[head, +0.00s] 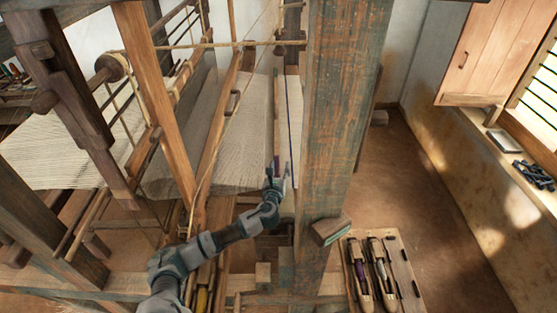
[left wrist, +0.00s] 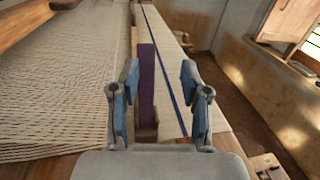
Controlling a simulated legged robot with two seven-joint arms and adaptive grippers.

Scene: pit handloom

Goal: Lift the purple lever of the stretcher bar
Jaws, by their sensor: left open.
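The stretcher bar itself is hard to make out. A pale cloth strip with a dark blue line (left wrist: 175,70) runs just right of the lever. My right gripper is not in view.
A thick worn wooden post (head: 340,120) stands just right of my left gripper. White warp threads (head: 60,140) spread to the left among wooden beams. A board with several shuttles (head: 405,270) lies at lower right. The floor (head: 430,180) at right is clear.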

